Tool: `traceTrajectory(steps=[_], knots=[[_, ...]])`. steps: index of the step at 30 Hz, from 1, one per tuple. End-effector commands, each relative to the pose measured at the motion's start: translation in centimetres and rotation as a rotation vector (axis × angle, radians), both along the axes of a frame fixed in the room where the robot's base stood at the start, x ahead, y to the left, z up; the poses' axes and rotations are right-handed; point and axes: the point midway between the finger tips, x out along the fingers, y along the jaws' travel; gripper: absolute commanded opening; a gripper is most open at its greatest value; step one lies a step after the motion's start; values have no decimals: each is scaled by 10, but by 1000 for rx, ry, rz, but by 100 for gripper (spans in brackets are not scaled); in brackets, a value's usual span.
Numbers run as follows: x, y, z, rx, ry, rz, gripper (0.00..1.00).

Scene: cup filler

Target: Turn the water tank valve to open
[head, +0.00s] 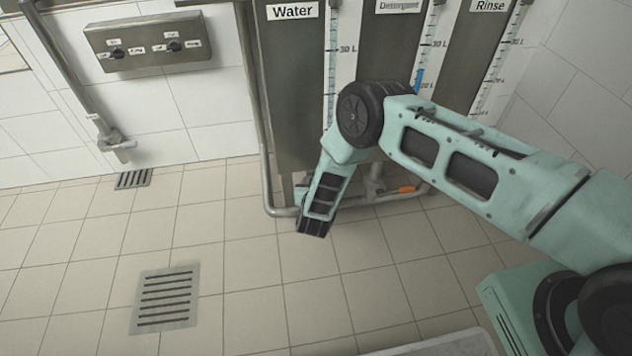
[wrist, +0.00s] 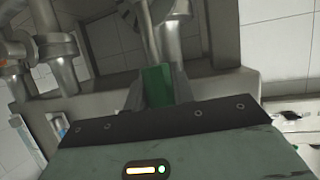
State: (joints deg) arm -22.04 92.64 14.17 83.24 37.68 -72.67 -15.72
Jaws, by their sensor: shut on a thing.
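The water tank (head: 288,95) stands against the wall in the head view, under a "Water" label (head: 292,11). My arm comes in from the right, and its wrist reaches down by the base of this tank. In the wrist view my gripper (wrist: 158,78) is shut on a green valve handle (wrist: 157,90), which sits between the fingers close to the grey pipes. My arm hides the green handle and the fingertips in the head view. How far the handle is turned cannot be told.
The detergent tank (head: 384,45) and rinse tank (head: 470,45) stand to the right. An orange valve handle (head: 407,189) is on the low pipework, close to my wrist. A control box (head: 147,41) hangs on the left wall. The tiled floor with drains (head: 165,299) is clear.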

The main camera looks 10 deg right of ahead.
Motion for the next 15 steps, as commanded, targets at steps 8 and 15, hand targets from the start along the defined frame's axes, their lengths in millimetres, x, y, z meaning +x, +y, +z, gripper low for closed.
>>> traceTrajectory(steps=[8,15], knots=[[-1,2,-1,1,2,6,46],[-3,2,1,1,2,5,46]])
